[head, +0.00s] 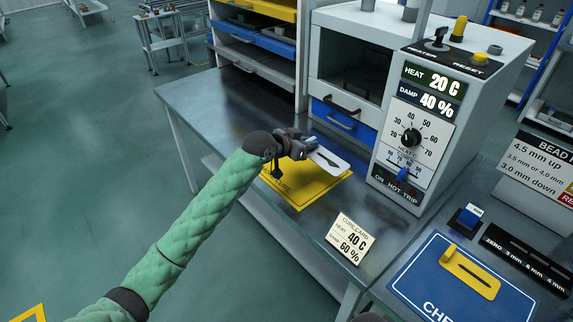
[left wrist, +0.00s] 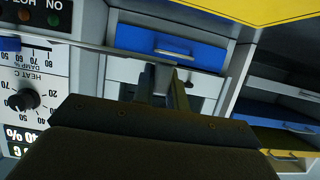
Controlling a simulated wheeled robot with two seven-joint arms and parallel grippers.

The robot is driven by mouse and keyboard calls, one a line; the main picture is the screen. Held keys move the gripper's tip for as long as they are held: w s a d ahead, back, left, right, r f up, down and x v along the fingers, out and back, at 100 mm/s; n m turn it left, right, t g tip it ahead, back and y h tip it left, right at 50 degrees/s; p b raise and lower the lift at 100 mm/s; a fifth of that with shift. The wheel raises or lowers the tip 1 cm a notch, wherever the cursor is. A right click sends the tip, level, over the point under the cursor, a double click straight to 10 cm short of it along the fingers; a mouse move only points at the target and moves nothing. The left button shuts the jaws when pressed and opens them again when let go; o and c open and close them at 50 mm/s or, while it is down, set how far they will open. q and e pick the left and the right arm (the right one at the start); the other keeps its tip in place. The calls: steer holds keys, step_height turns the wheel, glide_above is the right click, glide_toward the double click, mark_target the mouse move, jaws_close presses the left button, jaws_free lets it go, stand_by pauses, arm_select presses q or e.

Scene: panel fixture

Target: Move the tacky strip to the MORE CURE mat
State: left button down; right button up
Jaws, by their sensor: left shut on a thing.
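My left gripper (head: 304,148) is shut on a pale flat strip (head: 329,160), which sticks out to the right of its fingers. The strip is over or near the far edge of a yellow mat (head: 318,187) on the bench; I cannot tell how high above it. The arm hides part of the mat's lettering, so only its end shows. In the left wrist view, my gripper's fingers (left wrist: 167,88) point toward the cabinet front, and a thin grey edge, probably the strip, runs left from them. My right gripper is not in view.
A heater cabinet (head: 420,120) with a dial and a blue drawer (head: 343,124) stands behind the mat. A cure card (head: 350,238) stands in front. At right are a blue mat (head: 415,277) with a yellow slotted piece (head: 470,272) and a dark gauge rail (head: 525,258). The bench left of the yellow mat is clear.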

arm_select(q)
steer(key=w+a+f+p, duration=0.1)
steer(key=a+f, duration=0.1)
steer(key=a, duration=0.1)
steer(key=w+a+f, duration=0.1)
steer(key=a+f, duration=0.1)
steer(key=a, duration=0.2)
steer(key=w+a+f+p, duration=0.1)
steer(key=a+f, duration=0.1)
steer(key=a, duration=0.1)
steer(key=shift+w+a+f+p, duration=0.1)
steer(key=shift+a+f+p, duration=0.15)
steer(key=shift+a+p, duration=0.05)
steer(key=shift+d+f, duration=0.1)
steer(key=shift+f, duration=0.05)
steer(key=shift+f+p, duration=0.6)
steer(key=shift+f, duration=1.25)
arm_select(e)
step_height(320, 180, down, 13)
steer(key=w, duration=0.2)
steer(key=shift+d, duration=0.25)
arm_select(q)
steer(key=shift+f, duration=0.1)
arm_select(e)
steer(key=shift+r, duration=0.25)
arm_select(q)
steer(key=c, duration=1.4)
jaws_free()
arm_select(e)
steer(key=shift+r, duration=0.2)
